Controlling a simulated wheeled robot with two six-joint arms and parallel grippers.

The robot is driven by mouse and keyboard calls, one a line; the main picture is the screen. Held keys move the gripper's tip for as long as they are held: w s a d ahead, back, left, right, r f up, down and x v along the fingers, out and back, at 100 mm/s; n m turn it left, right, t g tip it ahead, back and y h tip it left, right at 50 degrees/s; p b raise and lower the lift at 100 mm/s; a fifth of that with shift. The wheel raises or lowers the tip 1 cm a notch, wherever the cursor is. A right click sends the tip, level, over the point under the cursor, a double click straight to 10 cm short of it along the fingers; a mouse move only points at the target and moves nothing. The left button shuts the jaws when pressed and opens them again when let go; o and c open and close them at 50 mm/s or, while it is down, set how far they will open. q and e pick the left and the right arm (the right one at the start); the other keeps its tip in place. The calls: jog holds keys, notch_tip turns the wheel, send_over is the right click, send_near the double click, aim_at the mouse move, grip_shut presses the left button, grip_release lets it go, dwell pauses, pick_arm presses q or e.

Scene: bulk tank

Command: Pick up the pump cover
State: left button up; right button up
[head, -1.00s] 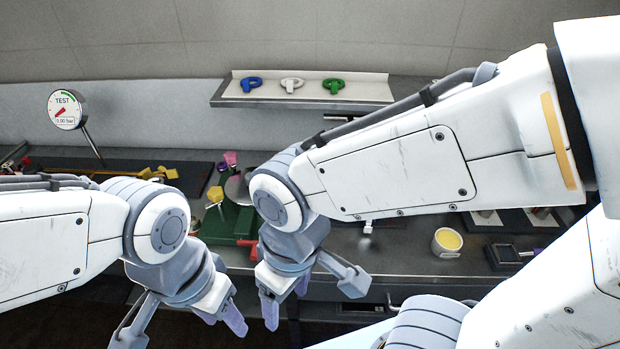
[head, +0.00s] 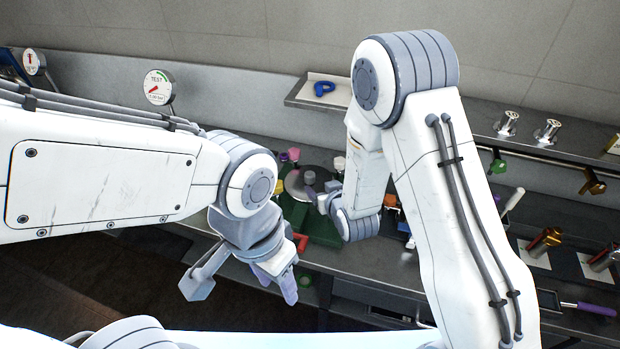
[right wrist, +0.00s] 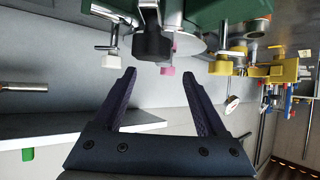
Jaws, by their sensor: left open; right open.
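The pump cover (head: 296,184), a round grey disc with a dark knob, sits on the green pump body (head: 322,230) at the middle of the head view. In the right wrist view the cover (right wrist: 190,44) shows near the top, with its black knob between and just beyond my fingertips. My right gripper (right wrist: 159,72) is open and empty, pointing at the knob and apart from it. In the head view it is mostly hidden by my wrist beside the cover. My left gripper (head: 243,288) is open and empty, hanging low in front of the bench.
Yellow, pink and white knobs surround the cover; a pink one (head: 293,154) stands behind it. A back shelf (head: 300,92) carries a blue handle (head: 324,88) and metal fittings (head: 508,123). A test gauge (head: 158,88) stands left. Tools lie on the right bench.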

aim_at(311, 177)
jog(key=p+x, duration=0.2)
jog(key=x, duration=0.3)
jog(key=shift+w+a, duration=0.15)
jog(key=shift+w, duration=0.1)
jog(key=p+x, duration=0.1)
jog(key=x, duration=0.1)
jog(key=p+x, duration=0.1)
jog(key=x, duration=0.1)
jog(key=shift+w+a+p, duration=0.25)
jog(key=shift+a+p, duration=0.05)
jog(key=shift+p, duration=0.05)
jog(key=shift+w+a+f, duration=0.1)
jog(key=shift+w+f, duration=0.05)
jog(key=shift+w, duration=0.15)
grip_shut()
